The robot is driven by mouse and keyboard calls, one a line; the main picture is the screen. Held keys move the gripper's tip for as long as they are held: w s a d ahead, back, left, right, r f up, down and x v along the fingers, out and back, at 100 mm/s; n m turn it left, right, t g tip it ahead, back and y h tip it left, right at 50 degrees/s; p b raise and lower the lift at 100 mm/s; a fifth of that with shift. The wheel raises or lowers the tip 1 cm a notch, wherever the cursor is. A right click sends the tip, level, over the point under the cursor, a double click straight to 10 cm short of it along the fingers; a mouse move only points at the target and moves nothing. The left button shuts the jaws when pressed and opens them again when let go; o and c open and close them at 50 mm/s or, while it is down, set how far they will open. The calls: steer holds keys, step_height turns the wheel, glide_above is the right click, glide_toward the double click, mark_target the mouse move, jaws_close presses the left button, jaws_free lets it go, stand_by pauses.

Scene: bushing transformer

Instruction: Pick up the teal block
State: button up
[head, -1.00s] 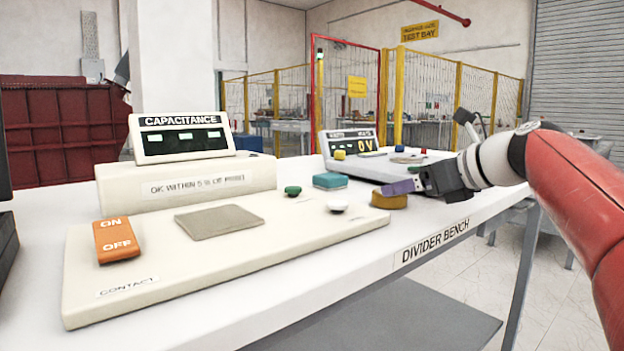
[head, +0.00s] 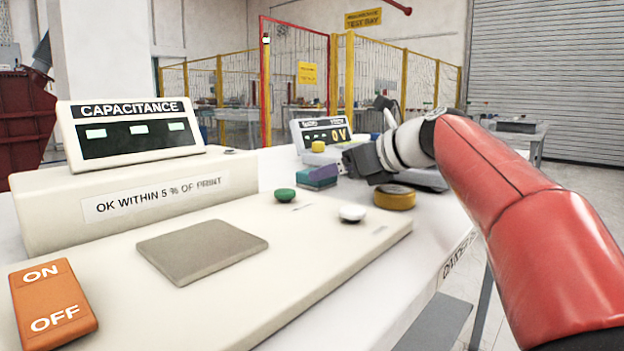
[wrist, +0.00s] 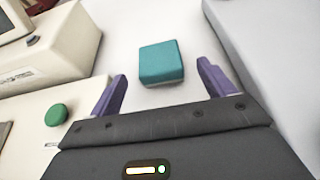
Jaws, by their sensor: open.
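The teal block (wrist: 161,63) lies on the white bench top in the wrist view, just beyond and between the fingertips. In the head view the teal block (head: 314,186) shows only in part, behind and below a purple finger. My gripper (head: 316,174) reaches in from the right with its purple fingers pointing left. In the wrist view my gripper (wrist: 162,72) is open and empty, one finger on each side of the block's line. Neither finger visibly touches the block.
A green button (head: 285,195) and a white button (head: 352,213) sit on the cream capacitance panel (head: 330,240). A round yellow-brown object (head: 395,198) stands below my wrist. A display box (head: 318,134) with a yellow block (head: 318,146) is behind. A cream housing (wrist: 45,55) stands left.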

steer(key=x, duration=0.6)
steer(key=shift+r+b, duration=0.15)
steer(key=shift+b, duration=0.15)
steer(key=c, duration=1.1)
